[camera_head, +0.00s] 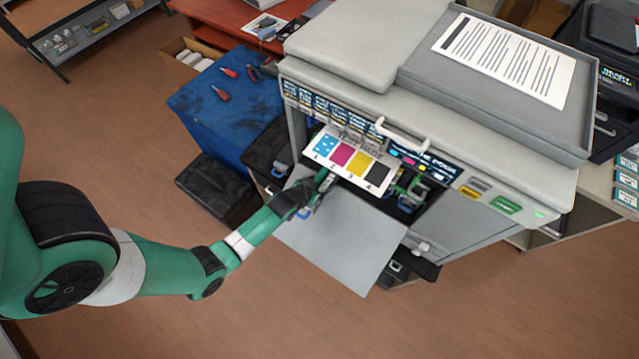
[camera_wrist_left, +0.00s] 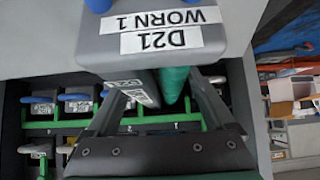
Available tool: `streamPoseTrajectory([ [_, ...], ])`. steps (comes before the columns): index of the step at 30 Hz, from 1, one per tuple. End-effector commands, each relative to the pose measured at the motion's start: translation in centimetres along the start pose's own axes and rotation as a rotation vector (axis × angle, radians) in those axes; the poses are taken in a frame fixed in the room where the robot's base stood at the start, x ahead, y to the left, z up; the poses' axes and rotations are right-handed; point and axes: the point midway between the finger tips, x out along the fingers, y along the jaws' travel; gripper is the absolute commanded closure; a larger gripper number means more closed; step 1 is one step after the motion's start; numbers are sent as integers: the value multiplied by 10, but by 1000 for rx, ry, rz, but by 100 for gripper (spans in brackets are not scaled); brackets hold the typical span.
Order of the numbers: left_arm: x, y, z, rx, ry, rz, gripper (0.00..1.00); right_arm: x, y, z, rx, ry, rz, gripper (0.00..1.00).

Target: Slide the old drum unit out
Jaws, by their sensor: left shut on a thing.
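The old drum unit (camera_wrist_left: 178,35) is a grey part with upside-down labels "D21" and "WORN 1" and blue pieces at the top edge of the left wrist view. A green length (camera_wrist_left: 173,83) shows below its front, between my fingers. My left gripper (camera_head: 318,187) is shut on the unit at the printer's open front, under the colour card. The fingertips are partly hidden, so the exact grip is unclear. The grey printer (camera_head: 345,40) stands open. My right gripper is in neither view.
A grey flap (camera_head: 335,240) lies folded out below the opening. Several blue-handled units (camera_wrist_left: 75,99) and green bars sit in the dark bay. The colour card (camera_head: 348,163) hangs above. A blue-topped cabinet (camera_head: 225,105) with tools and a black box (camera_head: 217,190) stand left.

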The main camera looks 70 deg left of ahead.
Motion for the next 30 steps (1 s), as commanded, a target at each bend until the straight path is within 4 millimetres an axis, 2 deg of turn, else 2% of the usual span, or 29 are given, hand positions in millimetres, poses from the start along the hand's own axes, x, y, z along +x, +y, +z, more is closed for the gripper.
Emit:
streamPoseTrajectory([
  [11, -4, 0, 0, 1, 5, 1, 100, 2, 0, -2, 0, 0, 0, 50],
  [30, -35, 0, 28, 1, 5, 1, 100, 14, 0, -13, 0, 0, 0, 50],
])
